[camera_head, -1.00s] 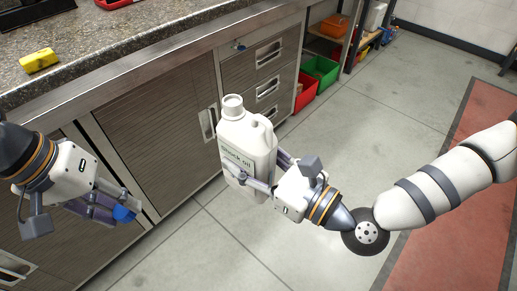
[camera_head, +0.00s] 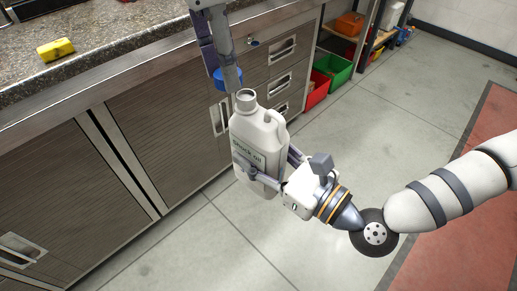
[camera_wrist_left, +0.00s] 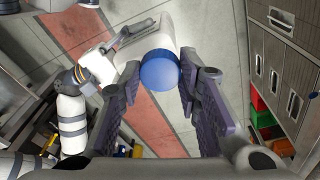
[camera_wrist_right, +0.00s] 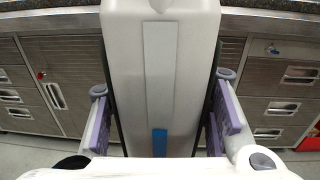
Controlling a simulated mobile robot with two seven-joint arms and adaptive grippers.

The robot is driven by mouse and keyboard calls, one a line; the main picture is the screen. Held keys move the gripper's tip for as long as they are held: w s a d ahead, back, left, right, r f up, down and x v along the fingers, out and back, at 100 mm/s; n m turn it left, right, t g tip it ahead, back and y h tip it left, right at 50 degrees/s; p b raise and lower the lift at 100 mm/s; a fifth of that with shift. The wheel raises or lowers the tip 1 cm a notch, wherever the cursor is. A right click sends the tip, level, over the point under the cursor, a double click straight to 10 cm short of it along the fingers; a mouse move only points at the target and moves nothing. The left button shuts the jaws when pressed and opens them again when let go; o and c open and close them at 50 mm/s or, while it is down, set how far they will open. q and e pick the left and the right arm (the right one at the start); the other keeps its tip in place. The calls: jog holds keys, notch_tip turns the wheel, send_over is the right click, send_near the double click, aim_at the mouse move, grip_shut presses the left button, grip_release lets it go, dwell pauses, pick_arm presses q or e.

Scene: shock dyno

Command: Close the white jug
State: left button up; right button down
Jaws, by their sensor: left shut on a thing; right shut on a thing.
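The white jug (camera_head: 262,135), labelled shock oil, is held upright off the floor in front of the cabinets. Its open neck (camera_head: 246,98) points up. My right gripper (camera_head: 268,170) is shut on the jug's body; the right wrist view shows its fingers on both sides of the jug (camera_wrist_right: 160,60). My left gripper (camera_head: 228,80) comes down from the top of the head view, shut on a blue cap (camera_head: 226,78). The cap is above and slightly left of the neck, apart from it. In the left wrist view the cap (camera_wrist_left: 159,70) sits between the fingertips, with the jug beyond.
Green (camera_head: 333,68) and red (camera_head: 317,88) bins stand at the back. The floor right of the jug is clear.

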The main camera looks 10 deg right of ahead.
aim_at(241, 72)
pick_arm(q)
jog(key=shift+m, duration=0.8)
jog(key=d+r, duration=0.2)
jog(key=r, duration=0.1)
jog(key=shift+s+d+r, duration=0.1)
jog(key=shift+d+r, duration=0.1)
jog(key=shift+r, duration=0.1)
jog(key=shift+f, duration=2.05)
jog(key=shift+f, duration=0.85)
jog(key=shift+f, duration=0.55)
